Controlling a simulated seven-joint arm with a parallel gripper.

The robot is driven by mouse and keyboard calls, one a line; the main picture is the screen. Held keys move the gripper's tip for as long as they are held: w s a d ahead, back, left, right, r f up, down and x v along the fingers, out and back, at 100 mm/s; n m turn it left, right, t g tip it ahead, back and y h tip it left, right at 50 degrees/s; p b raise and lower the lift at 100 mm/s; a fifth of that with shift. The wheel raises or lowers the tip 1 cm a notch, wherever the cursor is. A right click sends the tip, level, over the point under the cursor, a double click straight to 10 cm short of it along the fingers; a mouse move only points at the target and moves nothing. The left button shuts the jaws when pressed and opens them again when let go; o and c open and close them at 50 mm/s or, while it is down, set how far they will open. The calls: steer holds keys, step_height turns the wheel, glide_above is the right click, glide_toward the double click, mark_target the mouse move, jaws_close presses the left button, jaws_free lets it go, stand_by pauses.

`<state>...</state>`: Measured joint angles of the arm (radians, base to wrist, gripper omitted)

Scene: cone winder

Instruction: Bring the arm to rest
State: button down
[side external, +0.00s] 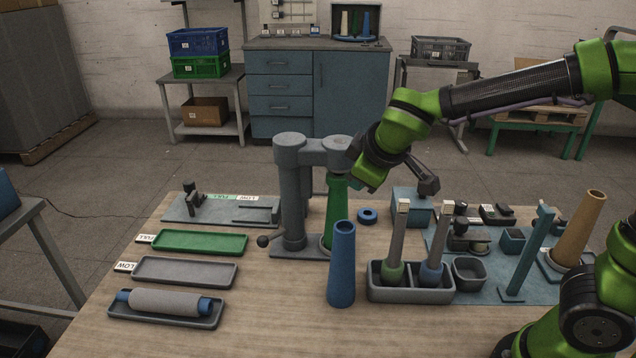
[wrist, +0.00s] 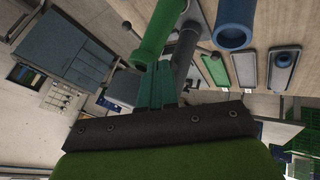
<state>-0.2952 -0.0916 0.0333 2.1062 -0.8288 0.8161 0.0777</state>
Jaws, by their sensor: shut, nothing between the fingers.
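My gripper (wrist: 158,72) shows in the wrist view with its two teal fingers together and nothing between them. In the side view my green wrist is bent down behind and to the right of the grey winder post (side external: 291,195), close to its top arm. The fingers cannot be made out there. A green cone (side external: 336,212) stands upright under the winder's arm, and it shows close to the fingers in the wrist view (wrist: 160,30). I cannot tell whether my wrist touches the winder or the cone.
A blue cone (side external: 342,265) stands in front. A grey two-part holder (side external: 411,296) carries two tools. A tan cone (side external: 579,230) stands at right. On the left are a green tray (side external: 200,243), a grey tray (side external: 185,271) and a tray with a wound roll (side external: 164,302).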

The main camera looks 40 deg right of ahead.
steer(key=d+v, duration=0.2)
steer(key=v, duration=0.6)
steer(key=s+d+f+m+y, duration=0.1)
steer(key=s+f+m+y, duration=0.3)
steer(key=s+m, duration=0.5)
steer(key=shift+s+d+f+y, duration=0.3)
steer(key=shift+s+d+f, duration=0.1)
steer(key=shift+s, duration=0.4)
